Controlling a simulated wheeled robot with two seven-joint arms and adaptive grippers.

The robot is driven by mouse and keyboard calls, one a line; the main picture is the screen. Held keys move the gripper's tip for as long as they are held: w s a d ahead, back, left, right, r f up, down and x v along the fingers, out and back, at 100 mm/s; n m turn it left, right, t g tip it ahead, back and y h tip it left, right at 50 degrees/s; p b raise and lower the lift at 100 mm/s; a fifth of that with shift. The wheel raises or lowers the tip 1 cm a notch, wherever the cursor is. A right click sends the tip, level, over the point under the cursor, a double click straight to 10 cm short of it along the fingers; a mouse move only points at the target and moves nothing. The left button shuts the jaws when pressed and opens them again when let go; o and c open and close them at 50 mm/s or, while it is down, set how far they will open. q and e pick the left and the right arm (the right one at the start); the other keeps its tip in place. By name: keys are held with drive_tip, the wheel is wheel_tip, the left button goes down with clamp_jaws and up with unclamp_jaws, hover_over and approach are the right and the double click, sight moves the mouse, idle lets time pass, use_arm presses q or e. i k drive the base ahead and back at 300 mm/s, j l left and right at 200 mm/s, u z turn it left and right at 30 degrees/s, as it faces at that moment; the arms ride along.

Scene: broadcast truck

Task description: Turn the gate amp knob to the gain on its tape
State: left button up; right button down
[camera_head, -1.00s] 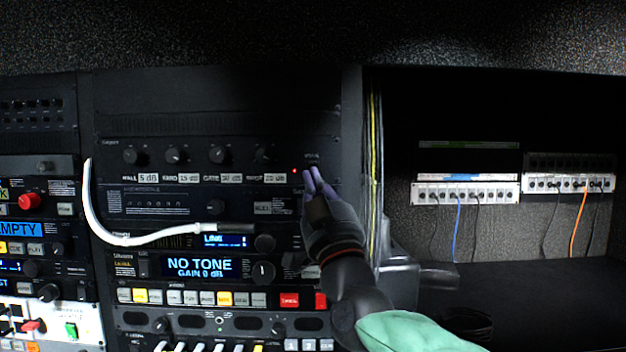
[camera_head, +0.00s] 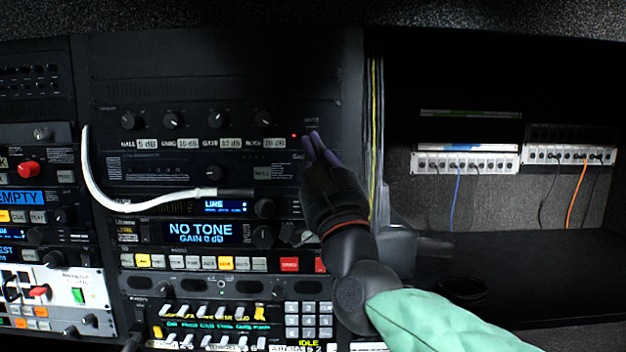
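The gate amp knob (camera_head: 215,118) is the third in a row of four round black knobs on the upper dark rack panel. A white tape (camera_head: 222,143) sits below it, marked GATE with a dB value too blurred to read surely. My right gripper (camera_head: 312,136) is to the right of the knob row, near a small red light (camera_head: 294,135). Its purple fingers lie close together and hold nothing visible. It appears apart from the gate knob. My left gripper is not in view.
A display (camera_head: 199,233) reads NO TONE, GAIN 0 dB. A white cable (camera_head: 130,210) loops across the rack below the knobs. A rack upright and yellow cables (camera_head: 375,150) stand right of my gripper. Patch panels (camera_head: 465,162) hang at the right above a dark shelf.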

sight(216, 119)
drive_tip(key=k+l, duration=0.2)
drive_tip(key=k, duration=0.25)
drive_tip(key=k+l, duration=0.25)
drive_tip(key=k, duration=0.2)
